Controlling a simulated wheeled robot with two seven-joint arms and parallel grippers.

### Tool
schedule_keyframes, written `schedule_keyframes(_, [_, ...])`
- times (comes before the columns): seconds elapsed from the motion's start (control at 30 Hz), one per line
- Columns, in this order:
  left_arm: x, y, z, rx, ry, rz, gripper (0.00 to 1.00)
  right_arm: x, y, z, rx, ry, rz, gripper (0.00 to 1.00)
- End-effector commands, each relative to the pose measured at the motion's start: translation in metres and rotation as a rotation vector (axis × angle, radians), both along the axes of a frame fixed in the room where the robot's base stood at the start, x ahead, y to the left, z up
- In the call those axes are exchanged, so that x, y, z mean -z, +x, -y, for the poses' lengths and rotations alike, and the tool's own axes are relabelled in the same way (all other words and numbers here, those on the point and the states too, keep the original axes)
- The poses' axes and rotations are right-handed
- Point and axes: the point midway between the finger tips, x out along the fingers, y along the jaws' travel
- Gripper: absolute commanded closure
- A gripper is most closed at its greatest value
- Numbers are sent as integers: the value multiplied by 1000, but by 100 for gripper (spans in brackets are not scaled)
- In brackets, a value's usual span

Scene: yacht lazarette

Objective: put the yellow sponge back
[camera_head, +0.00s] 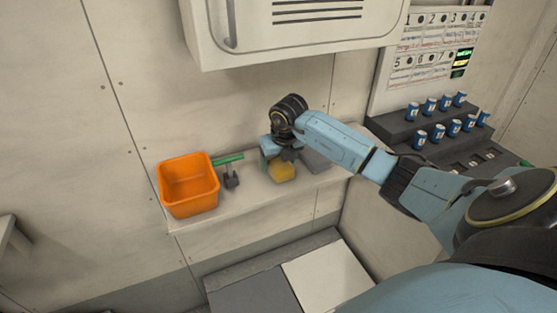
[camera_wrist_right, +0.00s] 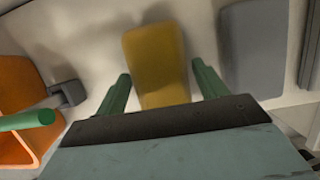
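The yellow sponge (camera_head: 282,172) lies on the narrow wall shelf (camera_head: 250,203), under my right gripper (camera_head: 281,156). In the right wrist view the sponge (camera_wrist_right: 157,65) sits between the two green fingers of the right gripper (camera_wrist_right: 160,90). The fingers are spread apart, with a gap on each side of the sponge. An orange bin (camera_head: 188,187) stands at the left end of the shelf and looks empty from the head view. My left gripper is not in view.
A grey block (camera_head: 315,160) lies close on the sponge's right. A white cabinet (camera_head: 295,30) overhangs the shelf. Several blue-and-white cans (camera_head: 438,131) stand on the dark stepped rack at right.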

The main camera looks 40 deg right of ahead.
Motion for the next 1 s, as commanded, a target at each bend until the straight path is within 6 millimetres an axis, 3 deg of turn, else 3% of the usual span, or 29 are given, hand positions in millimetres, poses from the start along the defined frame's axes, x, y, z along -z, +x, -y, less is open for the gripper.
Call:
schedule_keyframes(0.37, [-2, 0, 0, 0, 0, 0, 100, -3, 0, 0, 1, 0, 0, 20])
schedule_keyframes(0.8, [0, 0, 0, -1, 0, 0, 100, -64, -17, -5, 0, -1, 3, 20])
schedule_keyframes(1.0, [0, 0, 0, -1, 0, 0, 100, -75, -21, -6, 0, 0, 0, 20])
